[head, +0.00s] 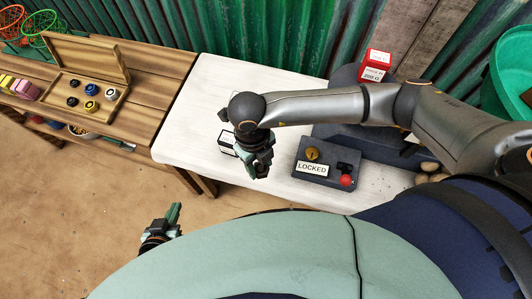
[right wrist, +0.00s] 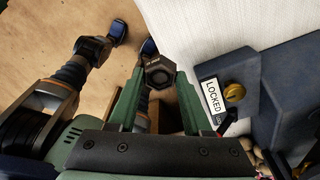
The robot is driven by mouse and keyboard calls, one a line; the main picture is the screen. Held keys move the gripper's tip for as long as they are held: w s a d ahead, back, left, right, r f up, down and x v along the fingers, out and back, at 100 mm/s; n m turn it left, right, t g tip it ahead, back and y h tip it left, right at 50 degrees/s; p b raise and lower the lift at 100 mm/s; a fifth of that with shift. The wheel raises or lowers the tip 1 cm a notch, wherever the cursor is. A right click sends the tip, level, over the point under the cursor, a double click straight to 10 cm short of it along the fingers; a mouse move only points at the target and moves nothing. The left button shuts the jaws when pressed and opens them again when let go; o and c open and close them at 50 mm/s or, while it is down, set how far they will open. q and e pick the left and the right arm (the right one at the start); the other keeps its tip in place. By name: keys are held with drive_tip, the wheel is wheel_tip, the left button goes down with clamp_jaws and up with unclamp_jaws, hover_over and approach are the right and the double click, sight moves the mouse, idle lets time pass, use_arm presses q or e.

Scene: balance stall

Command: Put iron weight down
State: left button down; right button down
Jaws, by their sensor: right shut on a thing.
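In the head view my right gripper (head: 258,168) hangs over the front part of the white table (head: 190,130), left of the grey unit with the LOCKED sign (head: 312,170). The weight is not clear there, hidden by the gripper. My left gripper (head: 170,225) is low at the left, over the floor and away from the table; its jaw opening does not show clearly.
A wooden box (head: 83,62) with several small weights stands on the wooden bench at left. A white card with black edges (head: 227,144) lies beside my right gripper. The grey unit has a brass knob (head: 313,154) and red button (head: 346,180). A red box (head: 376,65) stands behind.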

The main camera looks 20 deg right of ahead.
drive_tip(key=w+d+f+b, duration=0.1)
drive_tip(key=w+f+b, duration=0.1)
drive_tip(key=w+d+f+b, duration=0.1)
drive_tip(key=f+b, duration=0.1)
drive_tip(key=w+d+f+b, duration=0.1)
drive_tip(key=w+f+b, duration=0.1)
drive_tip(key=shift+w+f, duration=0.1)
drive_tip(key=shift+w, duration=0.2)
drive_tip(key=shift+w+d+f+b, duration=0.1)
drive_tip(key=shift+d+f+b, duration=0.05)
drive_tip(key=shift+f+b, duration=0.15)
drive_tip(key=shift+w+d+f+b, duration=0.1)
drive_tip(key=shift+w+f+b, duration=0.05)
drive_tip(key=shift+f+b, duration=1.2)
drive_tip(key=shift+f, duration=0.25)
drive_tip(key=shift+f, duration=0.2)
drive_tip(key=shift+c, duration=1.7)
unclamp_jaws()
drive_tip(key=shift+r, duration=0.1)
drive_tip(key=shift+r, duration=0.5)
wheel_tip(320, 180, up, 11)
drive_tip(key=w, duration=0.1)
drive_tip(key=shift+w+a+r+p, duration=0.15)
drive_tip(key=shift+a+p, duration=0.15)
